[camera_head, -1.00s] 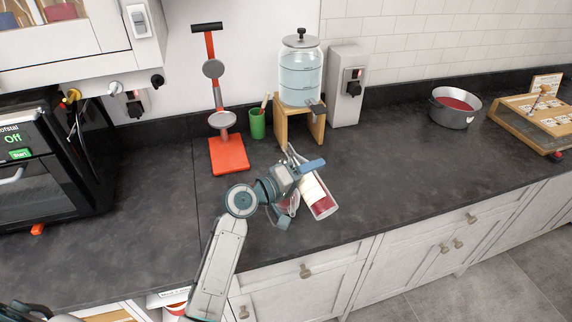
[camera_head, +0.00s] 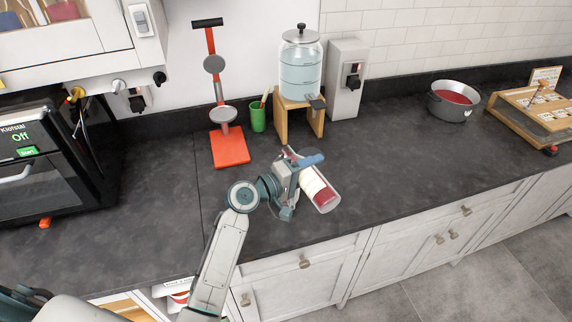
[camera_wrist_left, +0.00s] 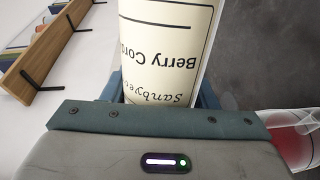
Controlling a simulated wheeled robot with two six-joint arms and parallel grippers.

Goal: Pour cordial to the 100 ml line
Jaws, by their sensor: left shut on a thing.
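My left gripper (camera_head: 300,172) is shut on the cordial bottle (camera_head: 322,194), above the counter near its front edge. In the left wrist view the label of the bottle (camera_wrist_left: 165,50) reads "Berry Cor…" upside down, between the jaws. A clear vessel with red in it (camera_wrist_left: 295,145) shows at the lower right of that view. In the head view my gripper and the bottle hide most of that area, so its fill level and any line cannot be read. My right gripper is not in view.
Behind stand a glass water dispenser (camera_head: 301,70) on a wooden stand (camera_head: 281,123), a red lever press (camera_head: 230,147) and a green cup (camera_head: 258,118). The counter's left part (camera_head: 150,190) is clear.

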